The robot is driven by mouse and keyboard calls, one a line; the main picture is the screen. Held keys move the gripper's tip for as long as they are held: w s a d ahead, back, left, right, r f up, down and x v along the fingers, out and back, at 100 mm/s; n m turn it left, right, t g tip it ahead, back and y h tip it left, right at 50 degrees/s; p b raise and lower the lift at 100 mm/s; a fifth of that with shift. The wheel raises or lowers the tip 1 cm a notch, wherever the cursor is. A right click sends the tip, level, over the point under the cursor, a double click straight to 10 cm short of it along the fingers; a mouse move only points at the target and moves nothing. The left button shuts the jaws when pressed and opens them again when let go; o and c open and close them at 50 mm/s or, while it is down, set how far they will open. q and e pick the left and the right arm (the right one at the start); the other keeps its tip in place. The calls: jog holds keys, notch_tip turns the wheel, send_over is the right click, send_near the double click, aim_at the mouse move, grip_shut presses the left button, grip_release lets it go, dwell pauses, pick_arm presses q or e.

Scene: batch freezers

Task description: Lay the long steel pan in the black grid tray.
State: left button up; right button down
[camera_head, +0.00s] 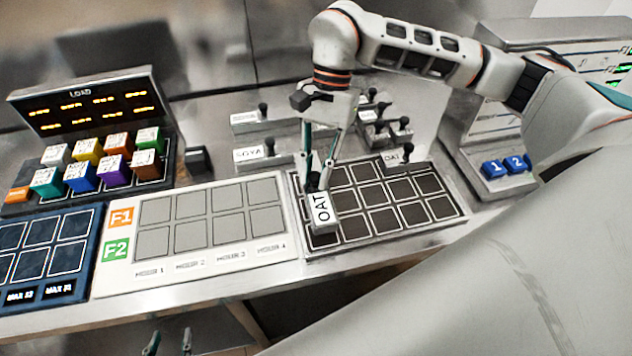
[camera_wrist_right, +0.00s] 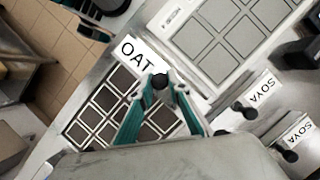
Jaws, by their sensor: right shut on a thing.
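A steel pan with a white OAT label (camera_head: 321,210) and a black knob is over the left column of the black grid tray (camera_head: 440,220). I cannot tell whether it touches the tray. My right gripper (camera_head: 318,182) is shut on its knob from above. In the right wrist view the fingers (camera_wrist_right: 160,85) close around the knob, beside the OAT label (camera_wrist_right: 137,54); the gripper hides much of the pan. The tray's other visible cells (camera_wrist_right: 100,115) look empty. My left gripper (camera_head: 169,342) is open and empty, low at the bottom edge, below the counter front.
Another OAT pan (camera_head: 395,162) is at the tray's back edge. SOYA pans (camera_head: 262,158) and several other knobbed pans stand behind. A white grid tray (camera_head: 120,258) is left of the black one. Colored cubes (camera_head: 82,178) and a blue-button panel (camera_head: 495,170) flank the area.

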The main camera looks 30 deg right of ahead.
aim_at(316, 185)
jog(key=shift+f, duration=2)
jog(key=shift+f, duration=0.15)
jog(key=c, duration=1.9)
grip_release()
jog(key=v, duration=1.2)
jog(key=shift+b, duration=0.3)
jog(key=shift+s, duration=0.1)
